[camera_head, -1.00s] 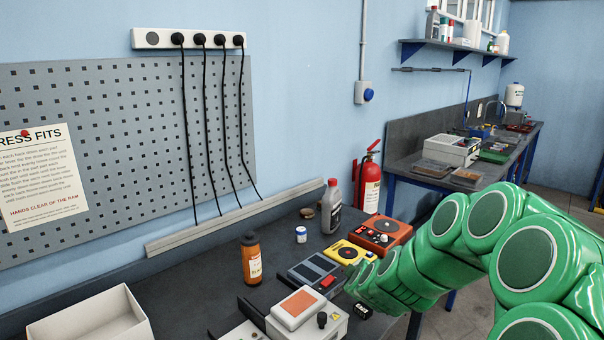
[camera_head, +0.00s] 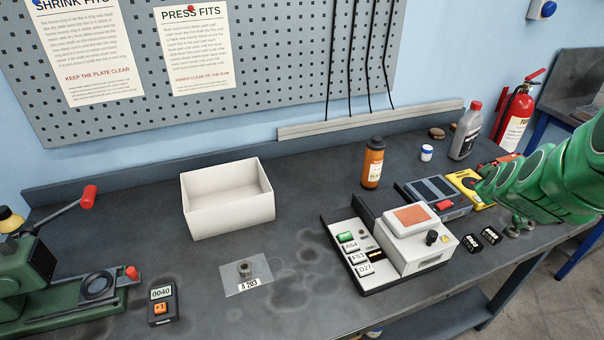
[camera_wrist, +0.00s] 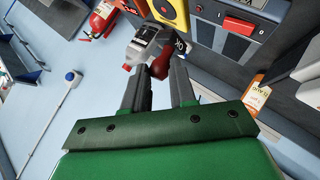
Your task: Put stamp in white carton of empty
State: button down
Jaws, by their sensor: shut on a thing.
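The white carton (camera_head: 235,219) stands open on the bench in the head view, left of centre, and looks empty. In the wrist view my gripper (camera_wrist: 158,75) is shut on what looks like the stamp (camera_wrist: 161,64). It shows a dark reddish rounded handle between the fingertips and seems to join a black block with white lettering. The stamp's lower part is unclear. In the head view my green arm is at the right edge, well away from the carton; the fingers and the held stamp are hidden there.
A white machine with an orange top (camera_head: 418,239) stands between the arm and carton. An orange bottle (camera_head: 373,163) stands behind it. Two black labelled blocks (camera_head: 472,243) lie at the right. A green press (camera_head: 45,275) is at left.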

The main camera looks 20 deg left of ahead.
notch_tip(320, 180, up, 16)
jog(key=s+a+n+g+y, duration=0.1)
jog(key=s+a+n+y, duration=0.15)
jog(key=a, duration=0.95)
jog(key=s+a+n+g+y, duration=0.2)
jog(key=s+a+n, duration=0.1)
jog(key=a, duration=0.8)
jog(key=s+a+n+g+y, duration=0.1)
jog(key=s+a+n+y, duration=0.2)
jog(key=a, duration=0.9)
jog(key=s+a+n+g+y, duration=0.3)
jog(key=s+a+n+g, duration=0.6)
jog(key=s+a, duration=1.55)
jog(key=w+a+f, duration=0.3)
jog(key=a+f, duration=0.3)
jog(key=f, duration=0.3)
jog(key=w+a+f, duration=0.3)
jog(key=a+f, duration=0.3)
jog(key=f, duration=0.4)
jog(key=shift+w, duration=0.15)
